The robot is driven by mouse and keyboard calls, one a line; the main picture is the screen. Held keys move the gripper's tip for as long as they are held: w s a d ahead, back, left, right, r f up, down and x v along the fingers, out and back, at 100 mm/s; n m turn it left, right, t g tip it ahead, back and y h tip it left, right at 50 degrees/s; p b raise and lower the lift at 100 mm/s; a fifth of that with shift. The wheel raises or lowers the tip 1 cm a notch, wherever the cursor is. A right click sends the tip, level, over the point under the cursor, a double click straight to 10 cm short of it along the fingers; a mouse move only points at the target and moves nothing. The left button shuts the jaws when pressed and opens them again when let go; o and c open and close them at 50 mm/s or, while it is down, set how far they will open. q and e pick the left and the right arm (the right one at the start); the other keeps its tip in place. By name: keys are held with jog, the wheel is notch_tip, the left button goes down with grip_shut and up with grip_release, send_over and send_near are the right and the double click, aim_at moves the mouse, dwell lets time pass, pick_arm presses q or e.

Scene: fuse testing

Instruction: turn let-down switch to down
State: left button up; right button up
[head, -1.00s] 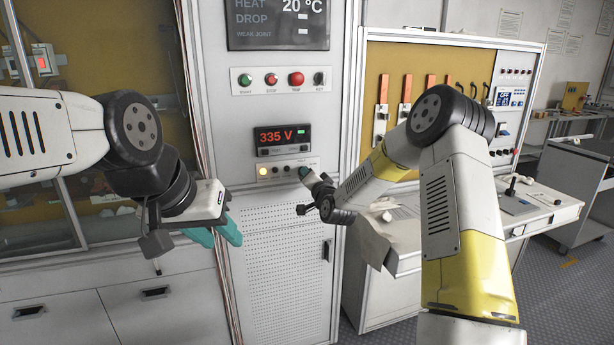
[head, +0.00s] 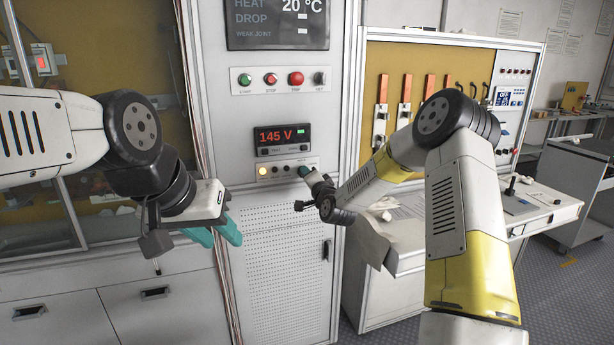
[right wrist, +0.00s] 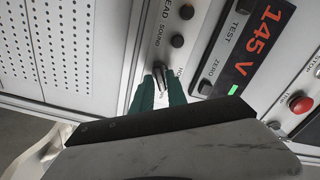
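The let-down switch (right wrist: 159,76) is a small dark knob at the end of the control strip (head: 284,169) under the red voltage display (head: 283,137), which reads 145 V. In the right wrist view the teal fingers of my right gripper (right wrist: 160,92) lie on either side of the knob, seemingly closed against it. Small lettering beside it is partly hidden by a finger. In the head view my right gripper (head: 305,171) covers the switch. My left gripper (head: 214,234) is empty, in front of the cabinet at left, its teal fingers apart.
A row of start, stop and trip buttons (head: 278,79) sits above the display. The lit yellow lamp (head: 263,171) and small buttons share the switch's strip. A perforated panel (head: 283,260) lies below. A bench (head: 405,262) with papers stands to the right.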

jog(key=shift+o, duration=0.8)
jog(key=v, duration=0.7)
jog(key=shift+s, duration=0.35)
jog(key=shift+d, duration=0.1)
jog(key=shift+r, duration=0.1)
jog(key=s+d+r+n+g+h, duration=0.2)
jog(key=s+d+r+n+g, duration=0.15)
jog(key=s, duration=0.45)
jog(key=s+d+r+n+g+h, duration=0.1)
jog(key=s+d+r+n+g, duration=0.3)
jog(key=s, duration=0.5)
jog(key=s+d+n+g, duration=0.1)
jog(key=s+d, duration=0.1)
jog(key=s, duration=0.9)
jog(key=s+d+r+g, duration=0.1)
jog(key=s+g, duration=0.1)
jog(key=s, duration=0.9)
jog(key=shift+s+d+r+n, duration=0.15)
jog(key=shift+d+r+n, duration=0.1)
jog(key=shift+d+n, duration=0.1)
